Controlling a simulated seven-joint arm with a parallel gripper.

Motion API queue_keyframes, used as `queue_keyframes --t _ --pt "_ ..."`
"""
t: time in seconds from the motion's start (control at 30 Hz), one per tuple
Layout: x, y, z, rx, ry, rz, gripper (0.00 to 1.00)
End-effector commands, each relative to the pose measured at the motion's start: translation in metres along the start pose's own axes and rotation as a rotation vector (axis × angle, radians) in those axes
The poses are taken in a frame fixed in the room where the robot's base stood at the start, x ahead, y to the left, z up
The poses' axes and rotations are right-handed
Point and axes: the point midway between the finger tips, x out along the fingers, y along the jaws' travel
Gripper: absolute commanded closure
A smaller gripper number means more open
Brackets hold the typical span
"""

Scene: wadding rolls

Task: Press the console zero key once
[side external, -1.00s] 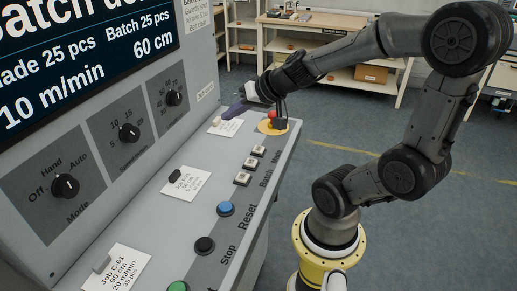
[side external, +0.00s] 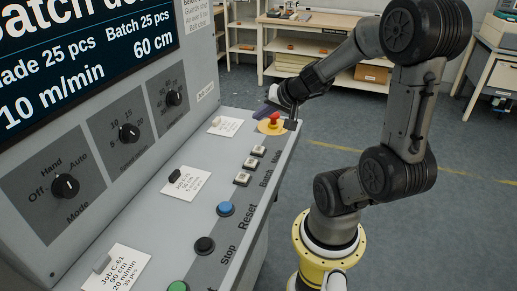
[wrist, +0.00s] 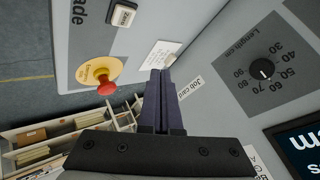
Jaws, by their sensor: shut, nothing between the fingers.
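One white key (side external: 258,151) is nearest the red stop button; in the wrist view a white key (wrist: 123,14) shows at the top beside lettering ending in "ade". I cannot read which one is the zero key. My gripper (side external: 262,111) has dark purple fingers, shut and empty, above the far end of the desk behind the stop button. In the wrist view my gripper (wrist: 161,74) points toward a white card, apart from the keys.
A red mushroom stop button (side external: 274,119) on a yellow disc stands close to my gripper. Blue (side external: 225,209) and black (side external: 204,245) buttons, job cards and dials (side external: 65,187) are nearer the camera.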

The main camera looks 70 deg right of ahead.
Motion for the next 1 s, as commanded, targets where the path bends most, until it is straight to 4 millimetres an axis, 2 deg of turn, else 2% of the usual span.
queue_keyframes --t 0.6,1.0 --pt "0.045 0.033 0.033 -0.001 0.001 0.000 1.00" --pt "0.058 0.042 0.042 -0.002 0.001 0.000 1.00"
